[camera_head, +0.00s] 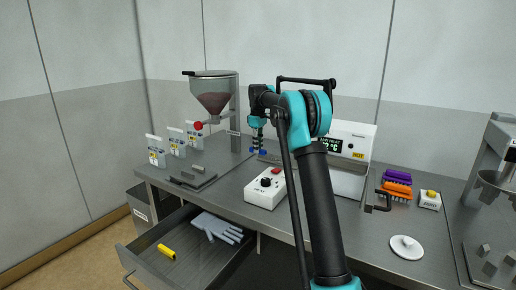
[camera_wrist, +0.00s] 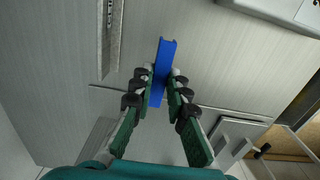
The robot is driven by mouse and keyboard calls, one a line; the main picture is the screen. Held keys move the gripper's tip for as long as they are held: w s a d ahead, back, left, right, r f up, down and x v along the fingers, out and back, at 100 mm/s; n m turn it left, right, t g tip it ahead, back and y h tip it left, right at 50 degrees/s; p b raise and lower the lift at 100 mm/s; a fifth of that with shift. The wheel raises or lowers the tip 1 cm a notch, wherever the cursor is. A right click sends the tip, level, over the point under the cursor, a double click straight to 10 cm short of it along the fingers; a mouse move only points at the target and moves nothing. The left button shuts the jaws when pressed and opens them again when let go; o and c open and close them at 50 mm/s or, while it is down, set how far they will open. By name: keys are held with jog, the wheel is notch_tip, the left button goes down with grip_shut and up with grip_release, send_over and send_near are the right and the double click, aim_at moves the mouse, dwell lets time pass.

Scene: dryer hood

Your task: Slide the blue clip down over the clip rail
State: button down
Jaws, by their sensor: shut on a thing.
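The blue clip (camera_wrist: 166,52) is a straight blue channel-like piece, held between my fingertips in the wrist view. My gripper (camera_wrist: 160,86) is shut on it, and the clip sticks out beyond the fingers. In the head view my gripper (camera_head: 257,135) points down above the bench, with a bit of the blue clip (camera_head: 261,151) at its tips. A narrow raised grey bar with lettering (camera_wrist: 107,38) lies to the left of the clip in the wrist view, apart from it. I cannot tell for sure whether that bar is the clip rail.
A hopper (camera_head: 214,98) stands behind left of my gripper. A white control box (camera_head: 264,189) stands in front, and a machine marked HOT (camera_head: 351,133) to the right. An open drawer (camera_head: 196,262) holds gloves. Brushes (camera_head: 397,186) and a white lid (camera_head: 406,247) lie at right.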

jog(key=shift+w, duration=0.1)
jog(key=shift+w+d+f, duration=0.25)
jog(key=shift+w+d, duration=0.6)
jog(key=shift+w, duration=0.35)
jog(key=shift+w+d+f, duration=0.3)
jog(key=shift+w+d, duration=0.6)
jog(key=shift+w, duration=0.3)
jog(key=shift+w+d+f, duration=0.25)
jog(key=shift+w+d, duration=0.6)
jog(key=shift+w, duration=0.35)
jog(key=shift+f, duration=1.25)
jog(key=shift+s, duration=0.1)
jog(key=c, duration=1.4)
grip_release()
jog(key=shift+r, duration=0.1)
